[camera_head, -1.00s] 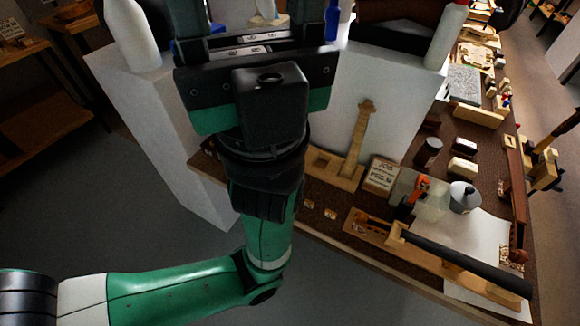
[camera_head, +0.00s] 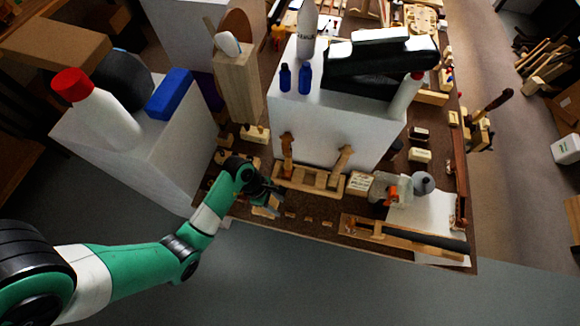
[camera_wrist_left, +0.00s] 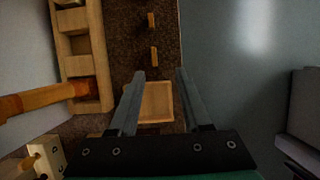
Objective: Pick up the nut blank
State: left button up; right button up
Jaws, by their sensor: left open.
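My left gripper (camera_head: 277,198) is low over the front edge of the bench, and its two fingers show apart in the left wrist view (camera_wrist_left: 160,74). A pale square wooden piece (camera_wrist_left: 157,103) lies below and between the fingers; I cannot tell whether it is a block or a shallow tray. Two small tan pieces (camera_wrist_left: 153,56) (camera_wrist_left: 151,19) lie beyond the fingertips on the brown bench top. Small pieces also show right of the gripper in the head view (camera_head: 307,218). I cannot tell for sure which is the nut blank. The gripper holds nothing. My right gripper is not in view.
A slotted wooden rack (camera_head: 322,187) holding violin necks stands just behind, and shows left of the fingers in the left wrist view (camera_wrist_left: 80,45). A wooden holder with a dark fingerboard (camera_head: 400,232) lies to the right. A white block (camera_head: 325,135) rises behind the rack.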

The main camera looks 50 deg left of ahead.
pick_arm(q)
jog(key=b, duration=0.3)
send_over(289, 214)
jog(key=s+a, duration=0.1)
jog(key=s, duration=0.1)
notch_tip(289, 214, down, 6)
jog(key=shift+w+r, duration=0.1)
jog(key=shift+w, duration=0.05)
jog(key=shift+w+f, duration=0.1)
jog(key=shift+f, duration=0.1)
jog(key=b+x, duration=0.2)
jog(key=x, duration=0.1)
jog(key=a+b+x, duration=0.1)
jog(key=shift+w+d+f, duration=0.1)
jog(key=shift+d+f, duration=0.05)
jog(key=shift+f, duration=0.35)
jog(key=shift+w+d+f, duration=0.1)
jog(key=shift+f, duration=0.05)
grip_shut()
